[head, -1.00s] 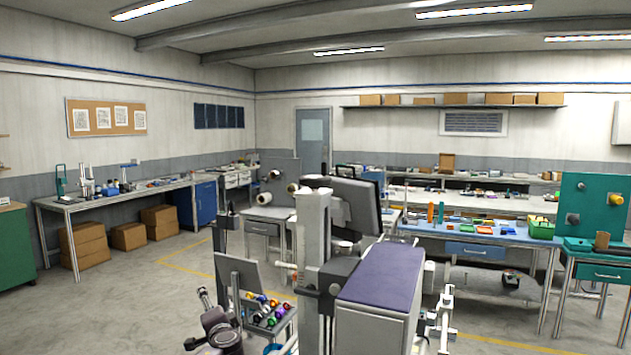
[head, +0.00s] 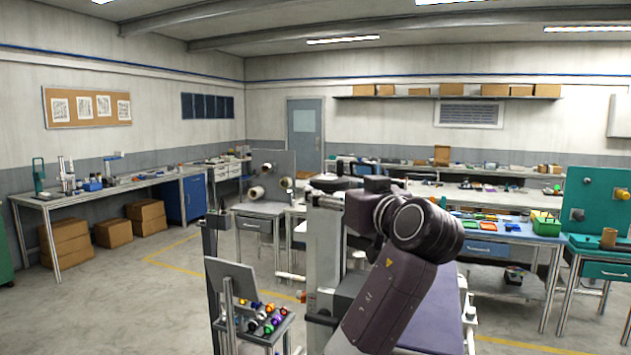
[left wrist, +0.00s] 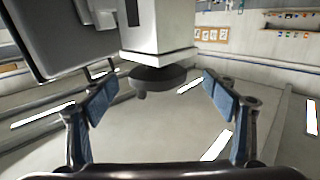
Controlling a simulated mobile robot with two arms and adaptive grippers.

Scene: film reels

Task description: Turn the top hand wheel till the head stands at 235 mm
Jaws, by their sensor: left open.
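The top hand wheel (left wrist: 160,79) is a dark disc with a small knob at the end of the pale column (left wrist: 157,38) in the left wrist view, which looks upside down. In the head view the column (head: 324,250) stands at the centre, with the dark wheel (head: 328,183) on top. My left gripper (left wrist: 160,87) is open, its two blue-padded fingers on either side of the wheel with gaps visible. I cannot make out a scale or the head's reading. My left arm hides part of the machine. My right gripper is not in view.
A small stand with colourful parts (head: 265,322) is at the front left of the column. A grey panel (left wrist: 62,38) hangs beside the column in the wrist view. Blue workbenches (head: 490,248) stand behind. The floor at left is open.

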